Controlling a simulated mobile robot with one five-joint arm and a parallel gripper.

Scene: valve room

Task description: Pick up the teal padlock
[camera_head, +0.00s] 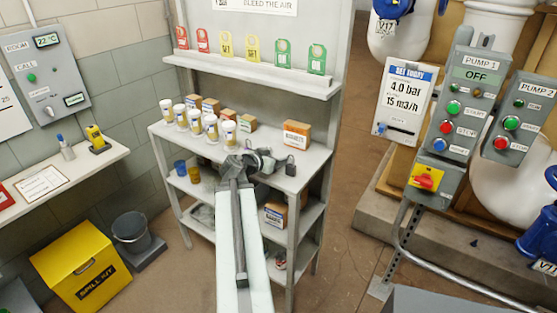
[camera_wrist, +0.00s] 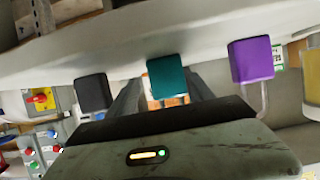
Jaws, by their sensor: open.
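The teal padlock (camera_wrist: 167,77) is in the middle of the wrist view, which looks upside down. It stands at the grey worktop (camera_wrist: 150,35) between a black padlock (camera_wrist: 92,92) and a purple padlock (camera_wrist: 251,60). My gripper (camera_wrist: 163,100) is open and empty. Its two grey fingers lie to either side of the teal padlock in the picture. I cannot tell whether they reach around it. In the head view my gripper (camera_head: 240,162) is over the worktop's front part. The black padlock (camera_head: 290,166) shows right of it; I cannot make out the teal one there.
Several white cups (camera_head: 196,121) and small boxes stand on the worktop's back left. An orange box (camera_head: 297,134) stands at the back right. A shelf above (camera_head: 262,73) holds coloured tags. A yellow spill kit (camera_head: 82,265) and a bucket (camera_head: 131,233) are on the floor at left.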

